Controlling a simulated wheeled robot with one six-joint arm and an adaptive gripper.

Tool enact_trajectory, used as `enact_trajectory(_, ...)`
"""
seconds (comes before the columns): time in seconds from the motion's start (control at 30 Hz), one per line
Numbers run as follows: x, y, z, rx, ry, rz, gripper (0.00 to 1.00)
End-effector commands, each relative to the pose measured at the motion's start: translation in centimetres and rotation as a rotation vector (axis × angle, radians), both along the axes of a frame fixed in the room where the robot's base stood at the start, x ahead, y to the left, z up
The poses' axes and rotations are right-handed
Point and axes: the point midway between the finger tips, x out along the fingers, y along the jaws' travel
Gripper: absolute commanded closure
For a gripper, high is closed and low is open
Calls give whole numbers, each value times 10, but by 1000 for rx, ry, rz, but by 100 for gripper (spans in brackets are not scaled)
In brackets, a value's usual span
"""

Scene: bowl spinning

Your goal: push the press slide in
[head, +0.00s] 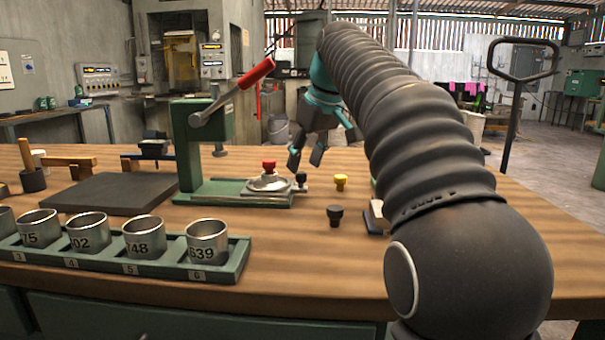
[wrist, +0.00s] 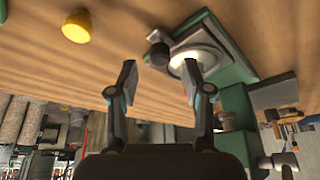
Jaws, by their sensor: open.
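The green press (head: 190,150) stands on the wooden bench with its red-handled lever (head: 256,74) raised. A small black knob (head: 301,178) is at the slide's right end. My gripper (head: 306,157) is open and empty, above and behind the slide's right end. In the wrist view, the slide (wrist: 203,42) and its black knob (wrist: 158,52) appear just beyond the open fingers (wrist: 158,72), apart from them.
A yellow knob (head: 341,182) and a black knob (head: 335,215) stand on the bench to the right. A green rack (head: 160,270) of numbered metal cups is in front. A dark flat plate (head: 115,194) lies left of the press. Bench between rack and black knob is clear.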

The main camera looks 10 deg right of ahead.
Motion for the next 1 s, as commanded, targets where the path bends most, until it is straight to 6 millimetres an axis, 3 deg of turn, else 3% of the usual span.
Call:
enact_trajectory(0.2, 7, 4, -21, -1, 1, 1, 51)
enact_trajectory(0.57, 9, 5, -25, 0, 0, 0, 51)
enact_trajectory(0.8, 9, 5, -25, 0, 0, 0, 100)
enact_trajectory(1.0, 9, 5, -25, 0, 0, 0, 100)
